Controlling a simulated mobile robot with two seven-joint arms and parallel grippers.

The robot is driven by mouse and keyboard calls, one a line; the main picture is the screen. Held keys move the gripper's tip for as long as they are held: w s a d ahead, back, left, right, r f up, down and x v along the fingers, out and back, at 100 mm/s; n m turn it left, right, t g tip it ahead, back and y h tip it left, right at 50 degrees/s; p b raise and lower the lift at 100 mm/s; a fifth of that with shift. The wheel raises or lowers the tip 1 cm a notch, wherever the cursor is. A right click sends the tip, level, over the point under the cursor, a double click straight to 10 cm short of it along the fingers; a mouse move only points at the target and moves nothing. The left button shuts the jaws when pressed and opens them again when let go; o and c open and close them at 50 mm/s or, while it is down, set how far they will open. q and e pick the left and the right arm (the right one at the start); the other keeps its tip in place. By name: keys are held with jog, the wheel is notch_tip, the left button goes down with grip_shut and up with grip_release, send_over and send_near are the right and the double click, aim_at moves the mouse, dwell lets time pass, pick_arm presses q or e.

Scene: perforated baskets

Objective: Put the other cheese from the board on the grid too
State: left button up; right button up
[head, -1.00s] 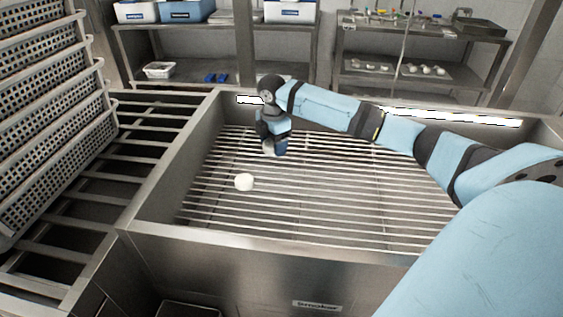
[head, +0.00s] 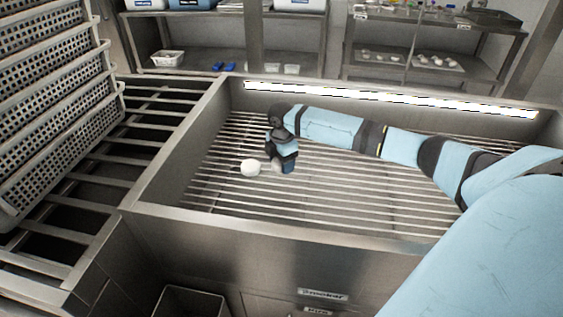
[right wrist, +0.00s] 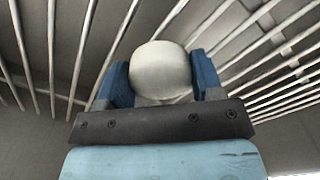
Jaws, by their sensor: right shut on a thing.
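A round white cheese (head: 250,168) lies on the metal grid (head: 330,205), toward its left end. My right gripper (head: 282,167) points down just to the right of that cheese, low over the bars. It is shut on another cheese (head: 275,165), partly hidden by the fingers. In the right wrist view a round pale cheese (right wrist: 160,70) shows between the blue fingertips of the gripper (right wrist: 162,85), with the bars behind it. I cannot tell whether the held cheese touches the bars or the other cheese. The board and my left gripper are not in view.
Steel walls (head: 270,235) frame the grid on all sides. A stack of perforated baskets (head: 55,110) stands at the left beside a slatted rack (head: 135,135). Shelves (head: 430,50) stand behind. The right part of the grid lies beneath my arm.

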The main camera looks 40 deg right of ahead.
jog(key=o, duration=0.9)
jog(key=shift+f, duration=0.1)
jog(key=shift+o, duration=0.2)
notch_tip(320, 180, up, 12)
jog(key=p, duration=0.2)
jog(key=shift+r, duration=0.2)
